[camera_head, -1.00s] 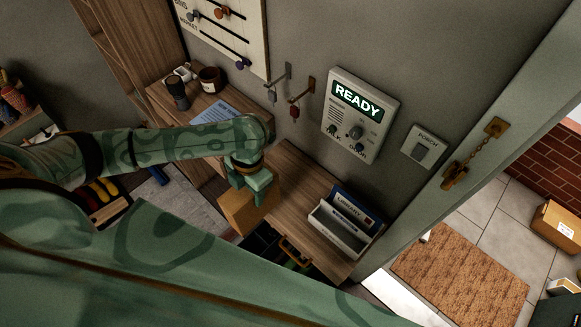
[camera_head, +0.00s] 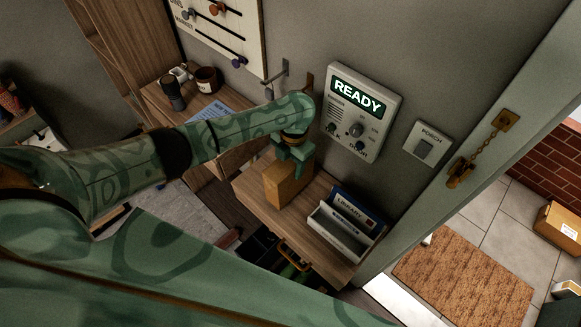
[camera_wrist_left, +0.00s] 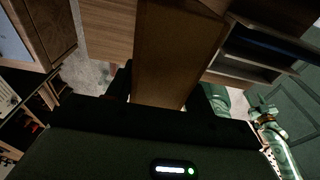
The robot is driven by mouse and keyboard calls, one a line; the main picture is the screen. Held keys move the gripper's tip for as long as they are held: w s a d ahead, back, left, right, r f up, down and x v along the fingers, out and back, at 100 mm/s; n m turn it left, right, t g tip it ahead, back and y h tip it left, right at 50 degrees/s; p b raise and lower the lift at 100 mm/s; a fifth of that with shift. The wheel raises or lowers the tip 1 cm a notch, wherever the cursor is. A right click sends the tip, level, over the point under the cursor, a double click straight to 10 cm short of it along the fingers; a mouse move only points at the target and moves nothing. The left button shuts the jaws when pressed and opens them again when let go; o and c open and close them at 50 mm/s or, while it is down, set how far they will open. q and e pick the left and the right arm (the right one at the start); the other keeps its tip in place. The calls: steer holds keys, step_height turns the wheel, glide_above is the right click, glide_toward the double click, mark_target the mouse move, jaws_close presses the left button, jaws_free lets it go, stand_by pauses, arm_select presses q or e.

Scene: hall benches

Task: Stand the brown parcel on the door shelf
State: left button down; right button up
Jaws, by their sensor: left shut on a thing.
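The brown parcel (camera_head: 287,186) is upright in my left gripper (camera_head: 293,155), which is shut on its top. In the head view it shows over the left part of the wooden door shelf (camera_head: 317,240); I cannot tell whether its bottom touches the board. In the left wrist view the parcel (camera_wrist_left: 178,50) fills the middle between the dark fingers of the left gripper (camera_wrist_left: 160,95). My right gripper does not show clearly in either view.
A letter rack (camera_head: 343,232) marked LIBRARY stands on the shelf, right of the parcel. A wall panel reading READY (camera_head: 360,108) and a PORCH switch (camera_head: 427,145) are above. A bench with a mug (camera_head: 207,80) is at the back left. A doormat (camera_head: 463,280) lies beyond the doorway.

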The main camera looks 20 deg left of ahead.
arm_select(q)
steer(key=shift+w+f, duration=0.1)
steer(key=shift+f, duration=0.75)
steer(key=shift+w+d+f, duration=0.1)
steer(key=shift+w+f, duration=0.05)
steer(key=shift+w, duration=0.05)
steer(key=shift+s+f, duration=0.1)
steer(key=c, duration=0.6)
jaws_free()
steer(key=r+p, duration=0.1)
steer(key=r, duration=0.3)
steer(key=w+r+p, duration=0.1)
steer(key=r, duration=0.3)
steer(key=r+p, duration=0.1)
steer(key=r, duration=0.3)
steer(key=shift+w+d+r, duration=0.1)
steer(key=shift+w+d, duration=0.1)
steer(key=shift+d, duration=0.05)
